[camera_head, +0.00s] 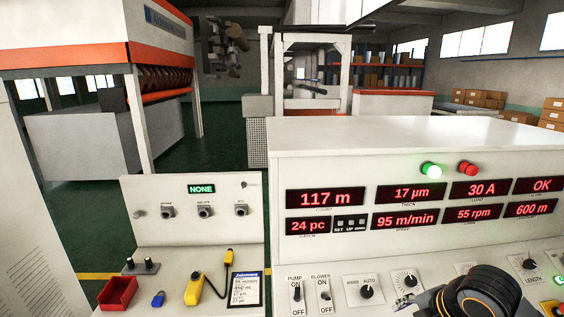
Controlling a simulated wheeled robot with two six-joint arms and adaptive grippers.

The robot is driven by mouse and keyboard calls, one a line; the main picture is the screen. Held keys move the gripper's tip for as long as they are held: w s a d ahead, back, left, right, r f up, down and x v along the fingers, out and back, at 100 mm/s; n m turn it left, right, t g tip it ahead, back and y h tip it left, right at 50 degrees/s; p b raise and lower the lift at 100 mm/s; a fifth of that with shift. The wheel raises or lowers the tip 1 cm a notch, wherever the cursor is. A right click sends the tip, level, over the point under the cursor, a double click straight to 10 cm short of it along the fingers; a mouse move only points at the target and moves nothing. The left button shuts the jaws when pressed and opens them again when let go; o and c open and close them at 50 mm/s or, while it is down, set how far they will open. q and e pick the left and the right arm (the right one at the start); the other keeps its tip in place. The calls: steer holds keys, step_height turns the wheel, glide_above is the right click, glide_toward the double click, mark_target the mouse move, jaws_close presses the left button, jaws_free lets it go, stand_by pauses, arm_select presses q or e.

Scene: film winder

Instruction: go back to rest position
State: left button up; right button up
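My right arm's dark wrist with an orange ring shows at the bottom right, over the lower part of the white control console (300,160). My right gripper (408,301) is only partly seen, low in front of the console's knob row; its finger opening cannot be made out. I see nothing held in it. My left gripper is not in view.
The console has red displays, a lit green lamp (431,169), a red lamp (467,168), switches and knobs. On the left panel lie a red tray (118,293), a blue padlock (158,299), a yellow handheld device (194,289) and a display card (245,288). Machines stand behind.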

steer(key=s+a+f+m+g+h, duration=0.1)
steer(key=s+a+f+m, duration=0.1)
steer(key=s+f+m, duration=0.65)
steer(key=s+a+f+m+g+h, duration=0.1)
steer(key=s+f+m, duration=0.4)
steer(key=f+m, duration=0.6)
step_height(320, 180, down, 28)
steer(key=s+d+m+b, duration=0.1)
steer(key=d+b, duration=0.1)
steer(key=b, duration=0.2)
arm_select(q)
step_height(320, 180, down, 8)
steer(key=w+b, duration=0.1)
steer(key=b, duration=0.2)
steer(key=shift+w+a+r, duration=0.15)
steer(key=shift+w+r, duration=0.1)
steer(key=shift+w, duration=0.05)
arm_select(e)
steer(key=s+d+f+g, duration=0.1)
steer(key=s+f, duration=1.8)
steer(key=shift+d+f+g, duration=0.25)
steer(key=shift+f+g, duration=0.1)
steer(key=shift+g, duration=0.05)
